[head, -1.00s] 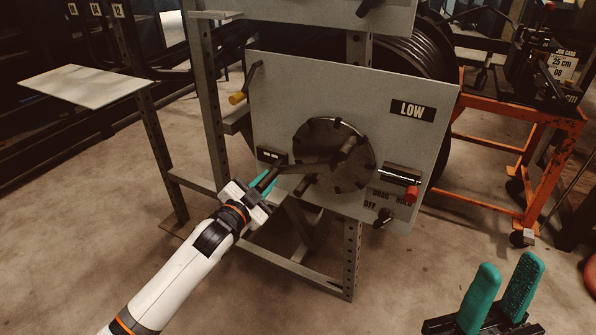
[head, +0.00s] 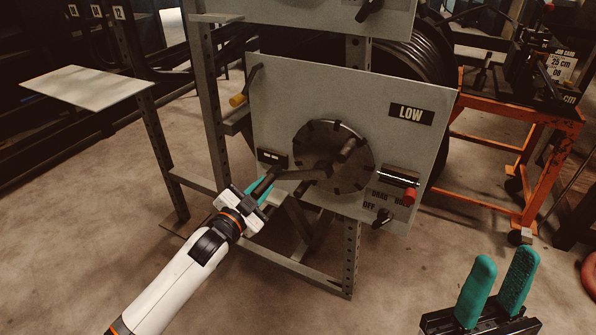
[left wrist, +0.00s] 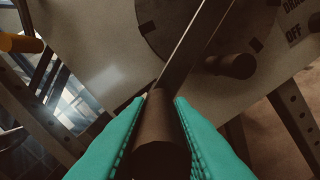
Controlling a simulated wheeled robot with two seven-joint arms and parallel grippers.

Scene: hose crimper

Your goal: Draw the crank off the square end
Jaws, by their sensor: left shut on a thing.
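The dark crank has a round handle (left wrist: 160,145) and a long flat arm (left wrist: 190,45). In the head view the crank arm (head: 297,175) runs from the handle to the front of the dark round disc (head: 318,140) on the grey panel. My left gripper (head: 262,187) is shut on the crank handle, with green fingers on both sides of it in the left wrist view. The square end is not visible, and I cannot tell whether the crank still sits on it. My right gripper (head: 499,280) is open and empty at the lower right.
An orange cart (head: 500,202) stands at the right.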

